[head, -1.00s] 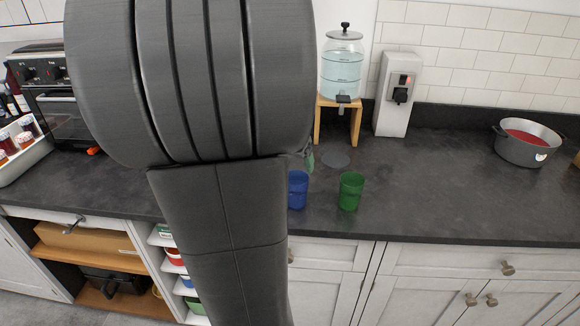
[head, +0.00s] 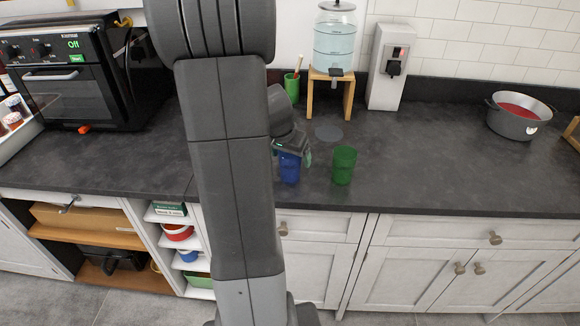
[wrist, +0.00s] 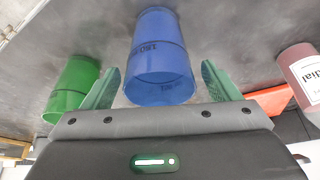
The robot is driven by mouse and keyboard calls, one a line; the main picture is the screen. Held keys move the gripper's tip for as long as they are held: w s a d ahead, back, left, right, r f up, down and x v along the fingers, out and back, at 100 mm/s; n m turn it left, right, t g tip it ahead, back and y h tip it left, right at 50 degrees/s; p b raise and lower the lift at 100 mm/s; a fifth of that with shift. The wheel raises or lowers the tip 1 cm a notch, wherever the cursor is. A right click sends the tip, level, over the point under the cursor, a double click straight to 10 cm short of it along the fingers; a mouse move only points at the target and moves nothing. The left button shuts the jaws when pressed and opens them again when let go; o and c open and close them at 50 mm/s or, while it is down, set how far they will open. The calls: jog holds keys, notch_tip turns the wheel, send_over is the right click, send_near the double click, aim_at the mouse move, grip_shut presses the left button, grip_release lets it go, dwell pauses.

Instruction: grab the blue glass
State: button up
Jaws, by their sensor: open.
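The blue glass (head: 290,171) stands upright on the dark countertop near its front edge. In the wrist view the blue glass (wrist: 160,60) lies between the two green fingers of my gripper (wrist: 162,74). The fingers are open, one on each side, with a visible gap to the glass.
A green glass (head: 344,166) stands just right of the blue one, and beside the left finger in the wrist view (wrist: 75,88). A water dispenser on a wooden stand (head: 331,92) is behind. The counter (head: 430,150) between is clear.

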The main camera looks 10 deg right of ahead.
jog(key=shift+x, duration=1)
jog(key=c, duration=1.2)
